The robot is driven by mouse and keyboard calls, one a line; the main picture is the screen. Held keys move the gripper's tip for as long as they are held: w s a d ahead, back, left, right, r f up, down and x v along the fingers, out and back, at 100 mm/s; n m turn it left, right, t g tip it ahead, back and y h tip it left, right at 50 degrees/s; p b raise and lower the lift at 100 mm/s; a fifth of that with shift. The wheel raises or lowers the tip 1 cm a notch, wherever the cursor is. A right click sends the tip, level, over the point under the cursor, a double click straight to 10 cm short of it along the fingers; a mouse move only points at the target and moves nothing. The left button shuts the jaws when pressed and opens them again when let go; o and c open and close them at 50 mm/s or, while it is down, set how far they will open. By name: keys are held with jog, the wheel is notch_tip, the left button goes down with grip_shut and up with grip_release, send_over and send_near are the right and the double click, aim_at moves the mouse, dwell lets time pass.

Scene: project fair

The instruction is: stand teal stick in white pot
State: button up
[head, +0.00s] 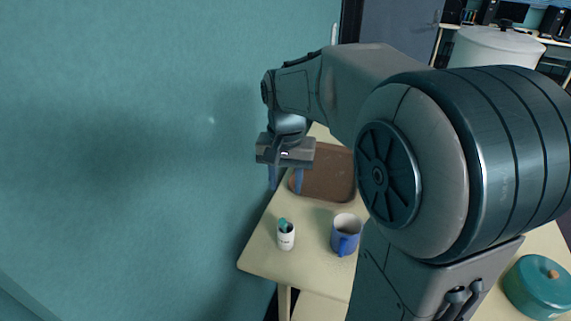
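A small white pot (286,240) with dark marks on its front stands upright on the cream table, near its left front corner. A short teal piece (283,224) shows at the pot's mouth, leaning slightly left. It looks like the top of the teal stick, and its lower part is hidden in the pot. My gripper (286,188) points down above the table, behind and above the white pot. Its two blue fingers are apart and nothing shows between them.
A blue mug (343,242) stands right of the white pot. A brown tray (325,187) lies behind, partly hidden by my arm. A teal lidded pot (537,291) is at the lower right. A teal wall (120,150) rises close on the left.

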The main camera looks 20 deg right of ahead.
notch_tip(320, 180, up, 4)
jog(key=s+f+n+t, duration=0.1)
jog(key=s+f+n, duration=0.1)
jog(key=s, duration=0.5)
jog(key=s+f+n+t, duration=0.2)
jog(key=s+f+n, duration=0.1)
jog(key=s, duration=0.4)
jog(key=shift+s+f+n, duration=0.15)
jog(key=shift+f+n, duration=0.15)
jog(key=shift+f, duration=0.3)
dwell(0.4)
